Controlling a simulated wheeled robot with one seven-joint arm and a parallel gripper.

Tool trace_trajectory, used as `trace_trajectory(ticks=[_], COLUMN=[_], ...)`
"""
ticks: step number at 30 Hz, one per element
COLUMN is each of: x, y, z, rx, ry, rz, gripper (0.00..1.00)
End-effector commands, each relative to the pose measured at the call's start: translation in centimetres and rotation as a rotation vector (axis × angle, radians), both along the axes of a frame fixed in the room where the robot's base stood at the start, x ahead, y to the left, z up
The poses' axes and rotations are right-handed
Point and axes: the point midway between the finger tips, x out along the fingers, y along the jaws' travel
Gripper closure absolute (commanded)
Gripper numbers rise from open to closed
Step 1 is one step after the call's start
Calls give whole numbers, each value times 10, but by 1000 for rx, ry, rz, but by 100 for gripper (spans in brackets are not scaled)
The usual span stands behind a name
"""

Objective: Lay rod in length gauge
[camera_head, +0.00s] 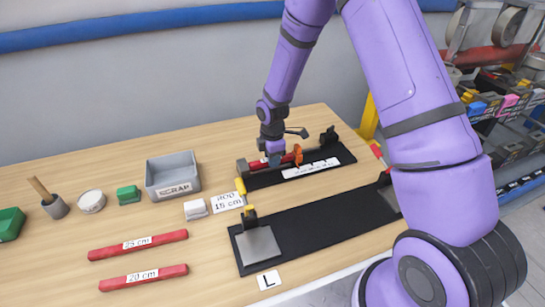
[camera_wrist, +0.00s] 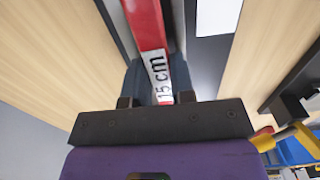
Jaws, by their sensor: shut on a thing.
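My gripper (camera_head: 275,160) is over the far black gauge (camera_head: 257,181), which has a white marked strip along its front and a black upright piece at its right end. In the wrist view my gripper (camera_wrist: 157,85) is shut on a red rod (camera_wrist: 147,25) labelled "15 cm". The rod also shows in the head view (camera_head: 287,158), low over the gauge and roughly along it. I cannot tell whether it touches the gauge. An orange piece (camera_head: 298,154) stands by the rod. My fingers hide part of the rod.
Two red rods, 25 cm (camera_head: 110,251) and 20 cm (camera_head: 115,283), lie at the front left. A grey scrap bin (camera_head: 173,187), a "ROD 15 cm" card (camera_head: 229,202) and a second black board (camera_head: 320,230) are nearby. My arm hides the board's right part.

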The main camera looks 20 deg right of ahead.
Motion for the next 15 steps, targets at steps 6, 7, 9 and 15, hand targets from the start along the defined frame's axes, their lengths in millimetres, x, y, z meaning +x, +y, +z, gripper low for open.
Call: trace_trajectory(ticks=[6, 7, 9, 15], x=[-1, -1, -1, -4], y=[0, 0, 0, 0], z=[-8, -8, -9, -10], rx=[0, 0, 0, -1], ry=[2, 3, 4, 10], rz=[1, 1, 1, 1], gripper=[100, 100, 100, 52])
